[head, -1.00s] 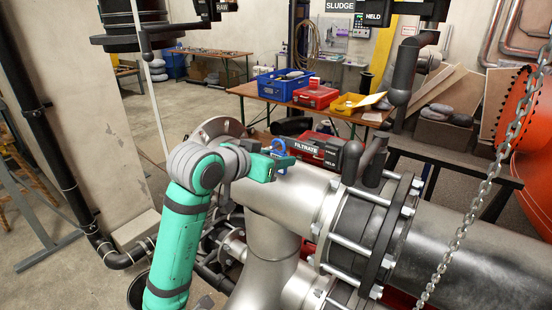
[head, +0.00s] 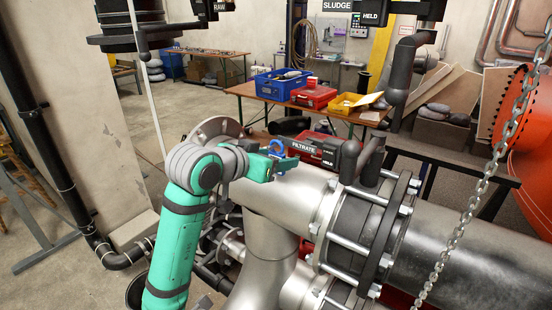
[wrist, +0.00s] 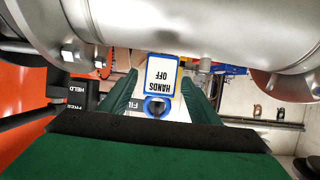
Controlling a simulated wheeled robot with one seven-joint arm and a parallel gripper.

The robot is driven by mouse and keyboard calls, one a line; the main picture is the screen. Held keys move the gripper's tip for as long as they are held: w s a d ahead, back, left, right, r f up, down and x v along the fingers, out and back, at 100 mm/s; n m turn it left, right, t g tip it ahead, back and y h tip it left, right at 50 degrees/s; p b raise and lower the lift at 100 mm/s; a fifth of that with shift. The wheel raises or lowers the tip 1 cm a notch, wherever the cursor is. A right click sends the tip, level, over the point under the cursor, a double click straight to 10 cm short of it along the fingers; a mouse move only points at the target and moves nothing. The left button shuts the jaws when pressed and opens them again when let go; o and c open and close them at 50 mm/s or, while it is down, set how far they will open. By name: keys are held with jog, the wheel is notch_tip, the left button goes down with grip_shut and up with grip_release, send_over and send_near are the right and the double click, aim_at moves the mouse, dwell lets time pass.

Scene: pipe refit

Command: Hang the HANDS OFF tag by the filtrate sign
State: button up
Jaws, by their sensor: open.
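The HANDS OFF tag (wrist: 160,75) is a white plate with a blue border and a blue ring (wrist: 157,107). It stands between the two fingers of my gripper (wrist: 160,90), upside down in the wrist view. The fingers are apart, with a gap on each side of the tag. The ring overlaps the FILTRATE sign (wrist: 136,107) in that view, and something dark shows inside it; I cannot tell whether it hangs on anything. In the head view, the blue tag (head: 277,148) shows at my gripper (head: 284,163), left of the FILTRATE sign (head: 303,152).
A large steel pipe (head: 300,190) runs close by the gripper. A chain (head: 470,215) hangs at the right. A table with a blue crate (head: 283,84) stands behind.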

jog(key=shift+s, duration=0.1)
jog(key=v, duration=1)
jog(key=shift+s+a, duration=0.25)
jog(key=shift+s+a+r, duration=0.1)
jog(key=shift+s, duration=0.05)
jog(key=shift+s+a, duration=0.7)
jog(key=shift+s, duration=0.2)
jog(key=shift+s+a, duration=0.65)
jog(key=shift+s, duration=0.25)
